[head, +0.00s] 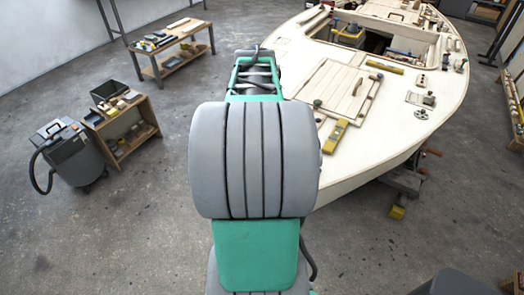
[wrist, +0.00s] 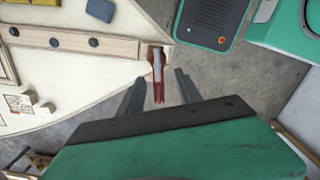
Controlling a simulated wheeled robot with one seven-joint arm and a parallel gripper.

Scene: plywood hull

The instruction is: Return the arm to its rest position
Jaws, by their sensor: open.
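My arm, grey and green, rises through the middle of the head view and reaches up beside the boat. My gripper is hidden behind the arm there. In the wrist view my gripper (wrist: 162,75) shows two dark fingers spread apart with nothing held between them. Behind the gap, a red and grey clamp-like thing (wrist: 158,83) sits at the tip of the pale hull; I cannot tell its distance from the fingers.
The cream plywood boat (head: 385,115) fills the upper right, with a hatch panel (head: 340,88) and a yellow level (head: 335,136) on its deck. A workbench (head: 170,48), a small shelf (head: 120,130) and a grey vacuum (head: 72,150) stand left. Floor between is clear.

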